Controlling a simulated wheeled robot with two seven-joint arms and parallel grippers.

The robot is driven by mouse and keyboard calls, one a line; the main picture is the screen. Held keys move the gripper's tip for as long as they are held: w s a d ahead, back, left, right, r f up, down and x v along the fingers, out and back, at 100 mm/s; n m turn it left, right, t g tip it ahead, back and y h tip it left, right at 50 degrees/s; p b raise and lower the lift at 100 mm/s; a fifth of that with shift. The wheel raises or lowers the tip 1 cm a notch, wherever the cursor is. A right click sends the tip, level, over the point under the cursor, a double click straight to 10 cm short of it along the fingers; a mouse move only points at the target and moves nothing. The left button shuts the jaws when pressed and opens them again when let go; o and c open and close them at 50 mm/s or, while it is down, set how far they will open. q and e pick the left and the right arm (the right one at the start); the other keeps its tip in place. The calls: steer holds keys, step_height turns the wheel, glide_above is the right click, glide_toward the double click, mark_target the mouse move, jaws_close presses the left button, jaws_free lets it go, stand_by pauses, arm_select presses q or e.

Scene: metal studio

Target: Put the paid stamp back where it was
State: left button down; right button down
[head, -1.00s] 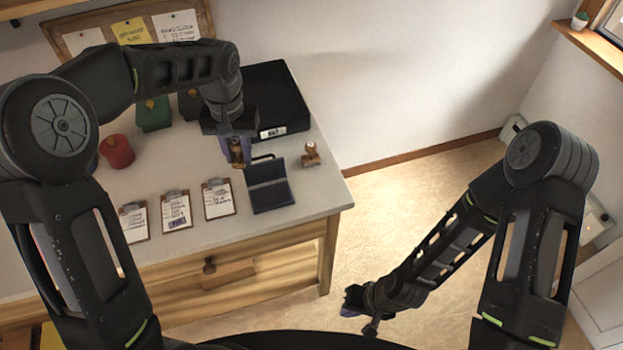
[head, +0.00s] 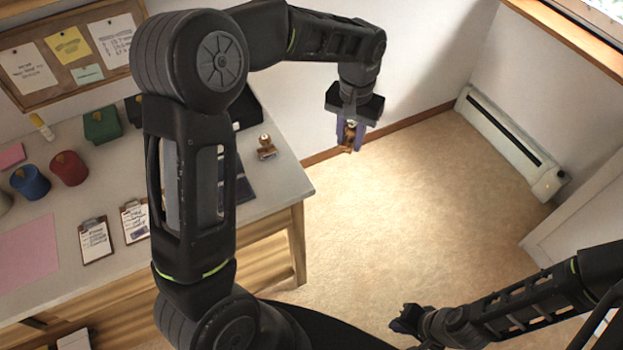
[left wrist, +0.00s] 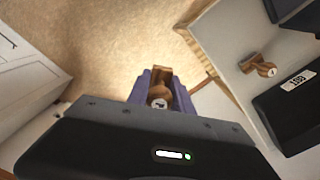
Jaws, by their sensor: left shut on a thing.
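My left gripper (head: 350,140) is shut on a wooden-handled stamp (head: 349,138), holding it in the air past the table's right edge, with floor behind it. The held stamp (left wrist: 160,92) also shows between the fingers in the left wrist view; I cannot read which stamp it is. A second wooden stamp (head: 266,148) stands on the table near its right edge, and shows in the left wrist view (left wrist: 258,66). The dark ink pad (head: 242,186) is partly hidden behind my left arm. My right gripper (head: 406,322) is low over the floor, empty as far as I see; its fingers are unclear.
A black tray (left wrist: 292,112) with a white label lies beside the second stamp, mostly hidden in the head view. Clipboards (head: 95,240), a red pot (head: 68,168), a blue pot (head: 30,182) and a pink sheet (head: 28,257) lie farther left. A heater (head: 510,145) lines the wall.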

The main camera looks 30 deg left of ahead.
arm_select(q)
steer(key=shift+d, duration=0.1)
stand_by(0.3)
steer(key=shift+s+a+r+m, duration=0.1)
steer(key=shift+s+a+m, duration=0.1)
steer(key=shift+a+m, duration=0.5)
steer(key=s+a+m+b, duration=0.1)
steer(key=s+a+m, duration=0.4)
steer(key=m, duration=0.6)
steer(key=s+a+m+b, duration=0.1)
steer(key=s+a+m, duration=0.3)
steer(key=m, duration=0.8)
steer(key=shift+s+a+r+m, duration=0.3)
steer(key=shift+s+a+r, duration=0.15)
steer(key=shift+a, duration=0.7)
steer(key=shift+f, duration=3.1)
